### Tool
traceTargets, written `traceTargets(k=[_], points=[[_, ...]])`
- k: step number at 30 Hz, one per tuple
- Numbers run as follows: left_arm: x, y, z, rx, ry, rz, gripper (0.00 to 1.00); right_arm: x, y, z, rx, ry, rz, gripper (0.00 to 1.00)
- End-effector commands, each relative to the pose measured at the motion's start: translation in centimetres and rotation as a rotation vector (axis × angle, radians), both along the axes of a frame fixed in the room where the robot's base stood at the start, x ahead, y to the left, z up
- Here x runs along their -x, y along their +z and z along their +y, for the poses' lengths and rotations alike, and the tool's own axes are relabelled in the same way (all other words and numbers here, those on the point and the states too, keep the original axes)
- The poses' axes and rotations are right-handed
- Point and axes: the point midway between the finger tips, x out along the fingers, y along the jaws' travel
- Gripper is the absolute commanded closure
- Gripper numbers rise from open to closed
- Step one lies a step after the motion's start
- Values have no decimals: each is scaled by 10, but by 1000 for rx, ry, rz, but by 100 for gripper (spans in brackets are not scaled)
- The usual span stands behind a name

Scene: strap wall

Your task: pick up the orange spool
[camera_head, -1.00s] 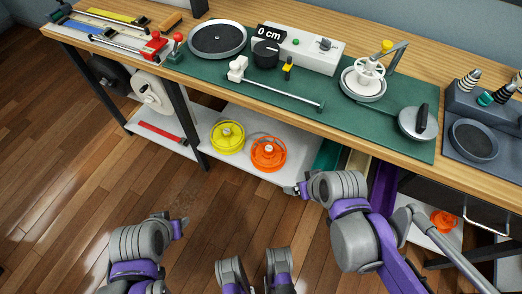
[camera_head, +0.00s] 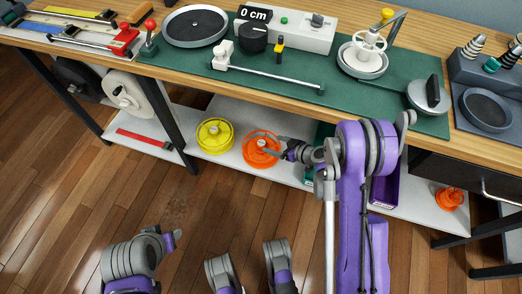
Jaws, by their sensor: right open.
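An orange spool (camera_head: 262,149) lies on the white lower shelf under the workbench, just right of a yellow spool (camera_head: 215,135). My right gripper (camera_head: 281,147) is at the right side of the orange spool, with its jaws open; the fingers are small here, and I cannot tell whether they touch the rim. A second, smaller-looking orange spool (camera_head: 449,198) sits far right on the lower shelf. My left gripper (camera_head: 174,238) is low at the left, over the floor and away from the spools; its jaws are not clear.
The wooden workbench (camera_head: 390,120) overhangs the shelf (camera_head: 215,157). A dark table leg (camera_head: 172,125) stands left of the yellow spool. A white reel (camera_head: 125,93) and a red strip (camera_head: 143,137) are further left. My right arm hides part of the shelf and coloured bins.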

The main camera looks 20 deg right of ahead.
Motion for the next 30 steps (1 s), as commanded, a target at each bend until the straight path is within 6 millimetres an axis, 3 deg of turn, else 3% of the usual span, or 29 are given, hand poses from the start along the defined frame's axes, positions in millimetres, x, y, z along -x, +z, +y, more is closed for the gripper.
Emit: traceTargets(k=[1, 3, 7, 12, 18, 30], points=[[-1, -7, 0, 0, 0, 2, 50, -2, -24, -8, -2, -2, -35, 11], [-1, -11, 0, 0, 0, 3, 50, -2, -44, -15, 0, -1, -83, 11], [-2, -16, 0, 0, 0, 5, 50, 0, -69, -24, 5, -3, -146, 11], [-2, -13, 0, 0, 0, 4, 50, -1, -80, -26, 9, -4, -180, 11], [1, 9, 0, 0, 0, -3, 50, -22, -87, -12, 8, -1, -182, 11], [-1, -6, 0, 0, 0, 2, 50, -50, -107, 4, 8, -2, -179, 11]])
